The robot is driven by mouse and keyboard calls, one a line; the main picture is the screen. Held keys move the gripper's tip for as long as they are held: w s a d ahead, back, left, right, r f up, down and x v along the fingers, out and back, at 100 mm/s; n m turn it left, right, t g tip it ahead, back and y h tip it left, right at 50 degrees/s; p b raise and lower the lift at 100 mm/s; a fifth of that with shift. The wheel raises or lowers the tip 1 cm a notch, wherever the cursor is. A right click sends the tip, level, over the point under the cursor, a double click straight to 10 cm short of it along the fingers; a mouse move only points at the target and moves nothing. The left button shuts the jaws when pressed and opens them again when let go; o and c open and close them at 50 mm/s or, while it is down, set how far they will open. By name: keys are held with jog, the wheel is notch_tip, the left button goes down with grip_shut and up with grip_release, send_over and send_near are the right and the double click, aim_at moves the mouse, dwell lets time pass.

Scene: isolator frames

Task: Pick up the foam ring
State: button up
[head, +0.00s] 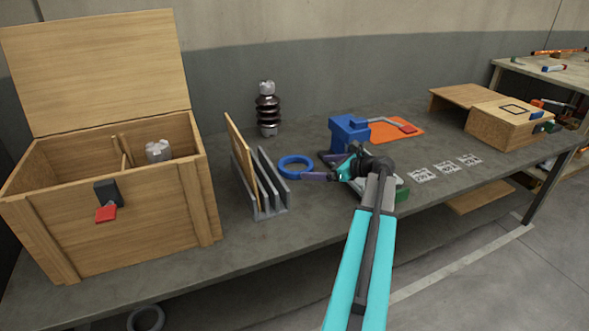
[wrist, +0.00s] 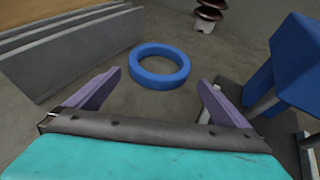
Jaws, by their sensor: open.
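The foam ring is a blue ring (head: 296,166) lying flat on the grey table, right of the grey slotted rack. In the wrist view the blue ring (wrist: 160,66) lies just beyond my fingertips, roughly centred between them. My gripper (wrist: 160,82) is open and empty, its two purple fingers spread apart. In the head view my gripper (head: 318,168) is beside the ring on its right, with one purple finger close to the ring's lower right edge. I cannot tell there whether they touch. The arm hides part of the table behind it.
The grey rack (head: 268,207) holding a thin wooden board stands left of the ring. A blue block-like fixture (head: 348,133) stands close behind my gripper. A dark ribbed insulator (head: 267,112) stands at the back. An open wooden crate (head: 130,225) fills the left.

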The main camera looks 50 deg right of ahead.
aim_at(293, 175)
jog(key=shift+x, duration=1.8)
jog(key=shift+w, duration=0.1)
jog(key=shift+b+x, duration=0.75)
jog(key=shift+x, duration=1.8)
jog(key=shift+a, duration=0.1)
jog(key=c, duration=0.7)
